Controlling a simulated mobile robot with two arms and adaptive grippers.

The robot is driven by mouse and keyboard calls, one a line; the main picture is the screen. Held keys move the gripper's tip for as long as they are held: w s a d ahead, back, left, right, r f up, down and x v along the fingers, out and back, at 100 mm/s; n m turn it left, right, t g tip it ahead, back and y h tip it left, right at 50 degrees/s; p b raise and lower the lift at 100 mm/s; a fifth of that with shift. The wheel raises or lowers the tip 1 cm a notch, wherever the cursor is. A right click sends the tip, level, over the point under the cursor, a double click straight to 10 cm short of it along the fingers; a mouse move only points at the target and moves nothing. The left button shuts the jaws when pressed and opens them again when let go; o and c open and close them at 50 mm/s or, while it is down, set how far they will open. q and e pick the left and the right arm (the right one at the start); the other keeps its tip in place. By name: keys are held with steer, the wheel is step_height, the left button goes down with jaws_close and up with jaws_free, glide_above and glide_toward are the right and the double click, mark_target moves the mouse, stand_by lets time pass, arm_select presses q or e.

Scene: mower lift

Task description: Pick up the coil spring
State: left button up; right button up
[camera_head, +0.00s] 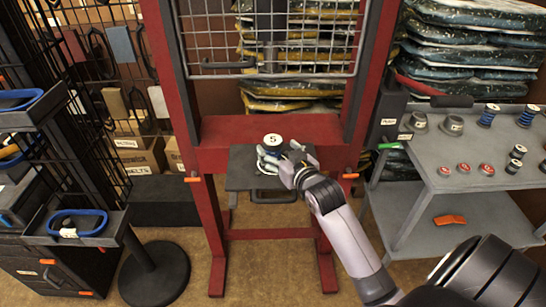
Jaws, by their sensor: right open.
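My right gripper (279,163) reaches in from the lower right, open, at a small dark platform (240,175) inside a red press frame. Its fingers are close to a round piece with a pale top marked "5" (272,140) on that platform. Pale rings show beneath this top, partly hidden by the fingers; I cannot tell whether they are a coil spring or whether the fingers touch them. Two blue spring-like coils, one at the left (487,117) and one at the right (528,117), stand on the grey cart at the right. My left gripper is not in view.
The red frame (211,230) has a wire guard (265,45) above the platform. The grey cart (440,180) holds several small red and dark parts, with an orange piece (450,219) on its lower shelf. Black racks with blue-rimmed trays (78,222) stand left.

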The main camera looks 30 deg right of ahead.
mark_target(274, 141)
steer(key=shift+d+p+x, duration=0.2)
steer(key=shift+p+x, duration=0.15)
steer(key=shift+x, duration=1.1)
steer(key=shift+d+p+x, duration=0.15)
steer(key=shift+p+x, duration=0.15)
steer(key=shift+x, duration=1.1)
steer(key=shift+r, duration=0.15)
steer(key=shift+c, duration=0.2)
jaws_close()
steer(key=shift+r, duration=0.1)
